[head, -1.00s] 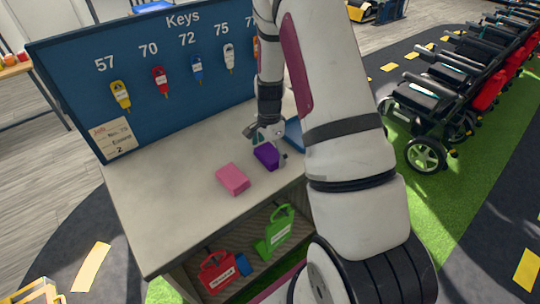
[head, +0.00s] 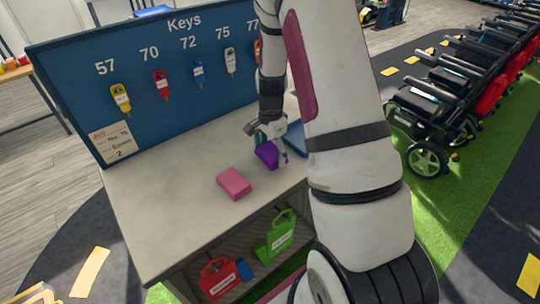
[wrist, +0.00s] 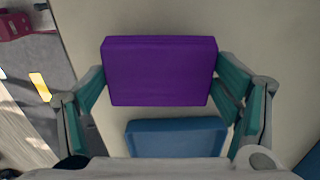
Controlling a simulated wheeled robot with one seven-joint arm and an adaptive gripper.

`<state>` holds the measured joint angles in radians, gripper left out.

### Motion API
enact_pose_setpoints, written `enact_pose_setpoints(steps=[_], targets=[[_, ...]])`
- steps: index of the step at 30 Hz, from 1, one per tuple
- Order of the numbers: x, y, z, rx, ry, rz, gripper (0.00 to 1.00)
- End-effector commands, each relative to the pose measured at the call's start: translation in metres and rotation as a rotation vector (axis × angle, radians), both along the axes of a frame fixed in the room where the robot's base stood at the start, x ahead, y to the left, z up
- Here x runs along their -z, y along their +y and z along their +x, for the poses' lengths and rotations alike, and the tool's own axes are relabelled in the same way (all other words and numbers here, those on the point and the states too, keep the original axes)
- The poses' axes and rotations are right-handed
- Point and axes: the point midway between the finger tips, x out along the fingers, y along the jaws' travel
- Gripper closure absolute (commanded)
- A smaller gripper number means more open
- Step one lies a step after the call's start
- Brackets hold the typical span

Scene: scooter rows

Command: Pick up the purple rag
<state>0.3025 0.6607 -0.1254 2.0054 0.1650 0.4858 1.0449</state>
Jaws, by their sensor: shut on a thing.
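The purple rag (head: 268,154) is a small folded block at the right side of the counter top. It fills the middle of the wrist view (wrist: 160,72). My gripper (head: 267,144) is shut on it, with one finger against each short side. In the wrist view my gripper (wrist: 160,75) has its teal-padded fingers touching the rag's left and right ends. The rag looks tilted in the head view; whether it is clear of the counter I cannot tell for sure. My arm hides part of the counter to the right.
A pink folded rag (head: 234,184) lies on the counter (head: 170,215) to the left. A blue rag (head: 296,138) lies just behind to the right. A key board (head: 150,75) stands along the back.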

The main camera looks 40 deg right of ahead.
Motion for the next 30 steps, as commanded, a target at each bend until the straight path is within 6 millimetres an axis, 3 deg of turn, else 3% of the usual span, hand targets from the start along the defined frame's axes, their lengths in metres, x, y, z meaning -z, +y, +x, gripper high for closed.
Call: enact_pose_setpoints(steps=[2,19,30], targets=[[-0.011,0.000,0.003,0.000,-0.005,-0.001,0.41],[-0.022,0.089,-0.097,-0.003,-0.001,0.000,0.41],[-0.024,0.108,-0.118,0.000,-0.001,0.000,0.41]])
